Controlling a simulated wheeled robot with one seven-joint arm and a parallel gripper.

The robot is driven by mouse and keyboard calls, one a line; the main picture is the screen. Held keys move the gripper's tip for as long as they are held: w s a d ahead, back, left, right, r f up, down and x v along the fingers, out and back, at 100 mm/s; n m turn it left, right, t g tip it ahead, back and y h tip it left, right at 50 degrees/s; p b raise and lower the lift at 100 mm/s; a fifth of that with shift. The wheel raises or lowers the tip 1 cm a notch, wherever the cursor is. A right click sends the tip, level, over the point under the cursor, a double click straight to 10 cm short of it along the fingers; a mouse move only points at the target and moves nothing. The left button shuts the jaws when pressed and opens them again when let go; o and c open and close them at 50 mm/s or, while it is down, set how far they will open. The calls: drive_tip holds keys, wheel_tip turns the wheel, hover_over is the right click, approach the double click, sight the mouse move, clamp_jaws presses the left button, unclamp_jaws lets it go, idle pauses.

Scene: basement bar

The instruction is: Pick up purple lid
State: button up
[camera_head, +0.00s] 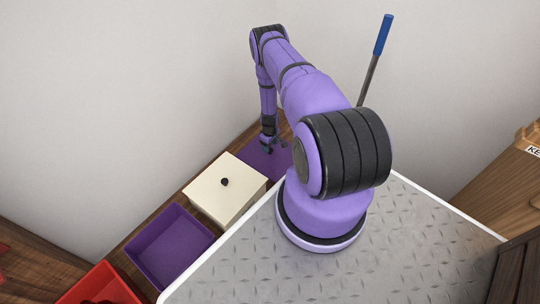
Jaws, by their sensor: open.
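The purple lid (257,163) appears as a flat purple surface on the wooden surface, just beyond the cream box and against the far wall side. My gripper (274,148) points down over the purple lid's right part and covers some of it. The gripper is open, with nothing visible between its fingers. At this size I cannot tell whether the fingertips touch the lid. An open, empty purple box (172,246) stands nearer, at the lower left.
A cream box (222,202) with a black knob on top stands between the purple box and the lid. A red container (101,287) is at the bottom left. A blue-handled rod (382,36) leans at the back. Walls enclose the left and back; wooden furniture (508,185) stands right.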

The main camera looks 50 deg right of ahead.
drive_tip(key=shift+f, duration=2)
drive_tip(key=c, duration=1)
drive_tip(key=shift+r, duration=0.1)
drive_tip(key=shift+c, duration=0.2)
